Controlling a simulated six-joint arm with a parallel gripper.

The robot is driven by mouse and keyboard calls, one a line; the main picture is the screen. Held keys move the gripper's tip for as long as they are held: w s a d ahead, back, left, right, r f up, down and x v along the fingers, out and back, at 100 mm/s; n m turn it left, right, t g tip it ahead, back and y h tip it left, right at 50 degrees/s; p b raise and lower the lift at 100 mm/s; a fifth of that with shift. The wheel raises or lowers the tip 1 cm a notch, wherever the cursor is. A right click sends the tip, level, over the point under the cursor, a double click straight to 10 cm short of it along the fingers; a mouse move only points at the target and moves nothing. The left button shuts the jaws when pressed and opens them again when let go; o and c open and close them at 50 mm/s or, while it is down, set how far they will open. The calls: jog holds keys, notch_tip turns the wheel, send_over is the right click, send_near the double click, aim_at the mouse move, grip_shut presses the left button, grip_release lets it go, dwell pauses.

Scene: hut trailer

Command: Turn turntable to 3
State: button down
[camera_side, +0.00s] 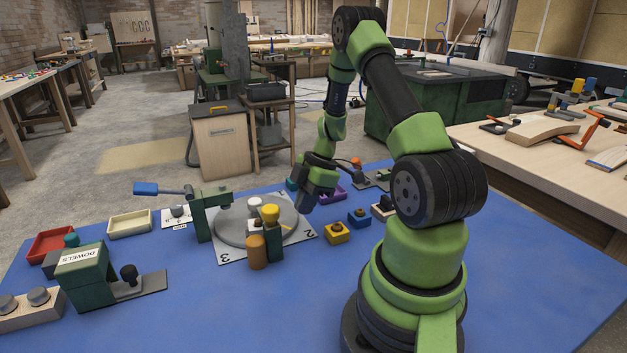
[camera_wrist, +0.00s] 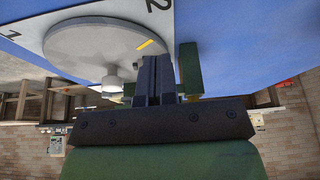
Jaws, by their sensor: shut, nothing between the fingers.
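The turntable (camera_side: 232,222) is a round grey disc on a white plate with printed numbers. In the side view a 2 shows at the plate's right corner and a 3 at its near left corner. In the wrist view the disc (camera_wrist: 85,50) has a yellow mark (camera_wrist: 145,44) near its rim and a white knob (camera_wrist: 111,84) at its edge. My gripper (camera_side: 307,201) is beside the disc's far right side in the side view. In the wrist view its fingers (camera_wrist: 155,62) are together and empty, near the yellow mark; contact cannot be told.
A green post (camera_side: 275,246) with a yellow top and an orange cylinder (camera_side: 257,252) stand at the turntable's near edge. A green clamp (camera_side: 210,212) with a blue handle stands left of it. A yellow block (camera_side: 337,233) is to the right. The blue mat's front is mostly clear.

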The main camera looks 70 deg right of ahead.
jog(key=v, duration=0.5)
jog(key=shift+s+a+r, duration=0.1)
jog(key=shift+a, duration=0.05)
jog(key=c, duration=1.8)
grip_release()
jog(key=shift+s+r, duration=0.1)
jog(key=shift+r, duration=0.2)
jog(key=o, duration=0.4)
jog(key=shift+r, duration=0.2)
jog(key=shift+c, duration=0.2)
jog(key=o, duration=0.7)
jog(key=w, duration=0.1)
jog(key=w+m, duration=0.2)
jog(key=w, duration=0.1)
jog(key=shift+d+r+h, duration=0.3)
jog(key=shift+h, duration=0.1)
jog(key=m+t+h, duration=0.1)
jog(key=m, duration=0.3)
send_near(253, 200)
jog(key=x, duration=0.9)
jog(key=shift+f, duration=0.15)
jog(key=shift+c, duration=0.2)
grip_shut()
